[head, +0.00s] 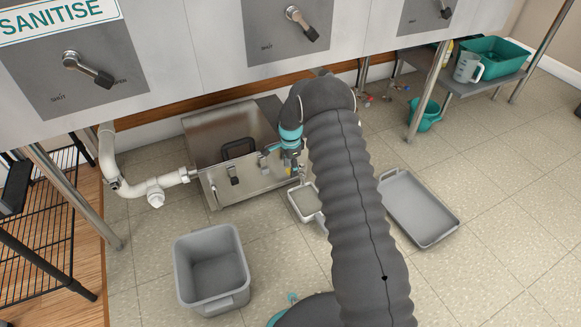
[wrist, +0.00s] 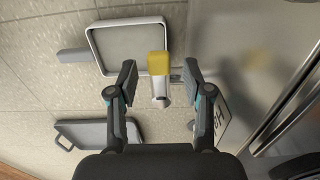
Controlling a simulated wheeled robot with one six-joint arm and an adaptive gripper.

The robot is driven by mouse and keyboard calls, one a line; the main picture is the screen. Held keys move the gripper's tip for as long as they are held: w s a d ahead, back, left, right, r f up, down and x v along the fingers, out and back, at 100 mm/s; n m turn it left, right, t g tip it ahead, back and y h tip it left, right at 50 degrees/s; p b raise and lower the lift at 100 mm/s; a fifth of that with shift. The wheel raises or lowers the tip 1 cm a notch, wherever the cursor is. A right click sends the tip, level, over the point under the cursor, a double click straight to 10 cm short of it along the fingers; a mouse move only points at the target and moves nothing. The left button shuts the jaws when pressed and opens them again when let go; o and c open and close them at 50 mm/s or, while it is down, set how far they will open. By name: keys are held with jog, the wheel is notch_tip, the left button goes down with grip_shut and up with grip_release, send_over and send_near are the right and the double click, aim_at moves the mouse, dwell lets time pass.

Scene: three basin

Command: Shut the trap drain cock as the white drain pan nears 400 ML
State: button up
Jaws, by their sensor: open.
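The drain cock shows in the wrist view as a yellow-ended handle (wrist: 158,63) on a metal body (wrist: 160,92). My gripper (wrist: 158,78) is open, its fingers on either side of the cock with visible gaps. In the head view my gripper (head: 293,160) is at the front right of the steel trap (head: 245,175) and mostly hides the cock. The white drain pan (head: 297,212) sits on the floor just below; its rim also shows in the wrist view (wrist: 93,42). Its inside looks grey-beige. I cannot read a level mark or make out a water stream.
A grey bin (head: 212,268) stands on the floor at front left. A flat grey tray (head: 447,230) lies right of my arm. White pipe (head: 150,187) joins the trap at left. A low shelf (head: 480,83) with a jug (head: 467,68) and green tub (head: 495,57) is at back right.

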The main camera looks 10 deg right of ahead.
jog(key=shift+r, duration=3.6)
